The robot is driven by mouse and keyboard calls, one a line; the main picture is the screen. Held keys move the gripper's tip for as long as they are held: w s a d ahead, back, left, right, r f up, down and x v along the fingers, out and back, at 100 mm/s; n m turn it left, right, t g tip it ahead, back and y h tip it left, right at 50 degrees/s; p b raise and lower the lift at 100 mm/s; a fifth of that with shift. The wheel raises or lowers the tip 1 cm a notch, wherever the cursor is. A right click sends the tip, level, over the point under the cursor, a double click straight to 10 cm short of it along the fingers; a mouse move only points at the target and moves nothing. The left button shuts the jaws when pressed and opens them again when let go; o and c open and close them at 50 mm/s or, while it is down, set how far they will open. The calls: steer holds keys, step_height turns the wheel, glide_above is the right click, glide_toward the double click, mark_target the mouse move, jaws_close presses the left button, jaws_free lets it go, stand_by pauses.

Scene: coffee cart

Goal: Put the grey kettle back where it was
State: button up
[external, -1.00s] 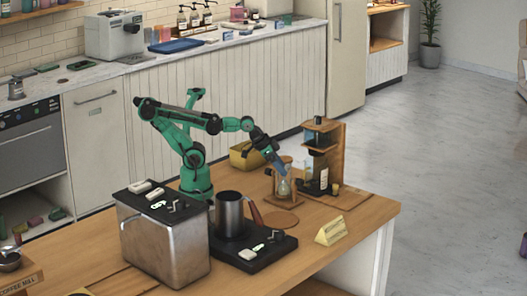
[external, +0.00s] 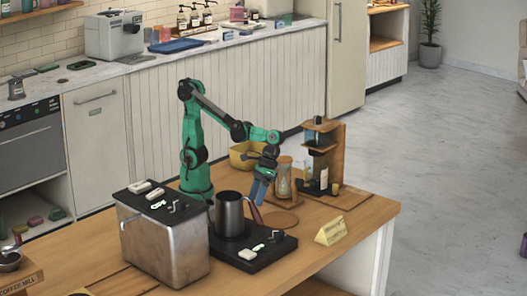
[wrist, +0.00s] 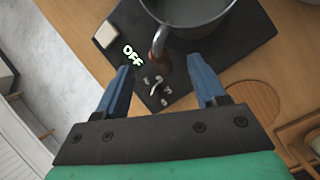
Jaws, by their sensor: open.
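The grey kettle (external: 230,214) stands upright on the black hot plate (external: 272,257), open at the top. Its reddish-brown handle (external: 256,214) points right. The wrist view shows part of the kettle (wrist: 192,12) at the top edge, with the handle (wrist: 159,42) extending toward me. My gripper (external: 260,193) is just right of the kettle, pointing down near the handle. In the wrist view my gripper (wrist: 158,68) is open and empty, its blue fingers on either side of the handle's line. I cannot tell whether they touch it.
A metal box (external: 165,243) stands left of the kettle. A round wooden disc (wrist: 252,101) lies beside the plate. A glass brewer (external: 284,180), wooden stand (external: 334,150) and yellow bin (external: 241,156) are behind. A yellow sign (external: 331,231) sits at the right.

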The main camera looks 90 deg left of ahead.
mark_target(253, 207)
steer(key=shift+x, duration=1.85)
jaws_close()
